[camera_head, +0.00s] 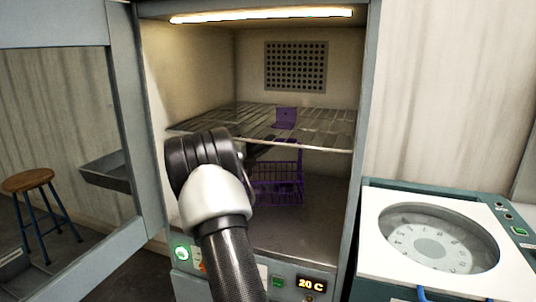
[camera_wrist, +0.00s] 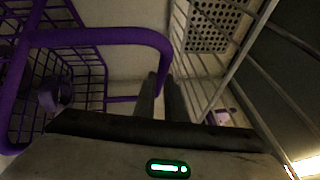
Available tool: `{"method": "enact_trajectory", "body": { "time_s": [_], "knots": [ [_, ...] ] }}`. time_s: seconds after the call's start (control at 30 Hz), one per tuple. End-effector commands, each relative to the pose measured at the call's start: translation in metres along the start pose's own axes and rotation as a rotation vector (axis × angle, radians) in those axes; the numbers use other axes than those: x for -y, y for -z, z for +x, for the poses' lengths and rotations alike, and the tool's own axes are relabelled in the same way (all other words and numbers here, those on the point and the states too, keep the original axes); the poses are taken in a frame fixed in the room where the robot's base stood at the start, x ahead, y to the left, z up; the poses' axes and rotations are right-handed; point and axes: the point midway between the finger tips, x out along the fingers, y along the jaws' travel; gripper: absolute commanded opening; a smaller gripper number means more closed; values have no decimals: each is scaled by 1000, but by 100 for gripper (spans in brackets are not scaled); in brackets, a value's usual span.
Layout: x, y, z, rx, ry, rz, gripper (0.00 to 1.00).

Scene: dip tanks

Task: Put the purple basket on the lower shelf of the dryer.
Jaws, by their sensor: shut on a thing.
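The purple basket (camera_head: 278,190) is inside the open dryer (camera_head: 357,230), below the wire upper shelf (camera_head: 250,128) and above the chamber floor (camera_head: 290,235). I cannot tell whether its base touches that floor. My gripper (camera_wrist: 162,88) is shut on the basket's handle; the fingertips are partly hidden behind it. In the wrist view the wire basket (camera_wrist: 70,90) fills the left side and the upper shelf (camera_wrist: 225,75) runs close on the right. In the head view my wrist hides most of the gripper and the basket's left part.
A small purple piece (camera_head: 286,117) shows at the upper shelf; I cannot tell whether it belongs to the basket. The dryer door (camera_head: 125,130) stands open at left. A machine with a round window (camera_head: 440,240) is at right. A stool (camera_head: 30,180) shows through the door's glass.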

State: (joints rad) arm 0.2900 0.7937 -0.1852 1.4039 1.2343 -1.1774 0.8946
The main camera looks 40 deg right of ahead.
Motion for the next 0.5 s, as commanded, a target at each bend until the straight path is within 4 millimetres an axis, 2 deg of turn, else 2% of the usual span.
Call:
{"method": "enact_trajectory", "body": {
  "time_s": [0.03, 0.33, 0.5],
  "knots": [
    [3, 1, 5, -2, 8, 2, 0],
    [-26, 4, 0, 0, 6, 0, 0],
    [-31, 5, -1, -1, 7, 3, 0]
  ]
}}
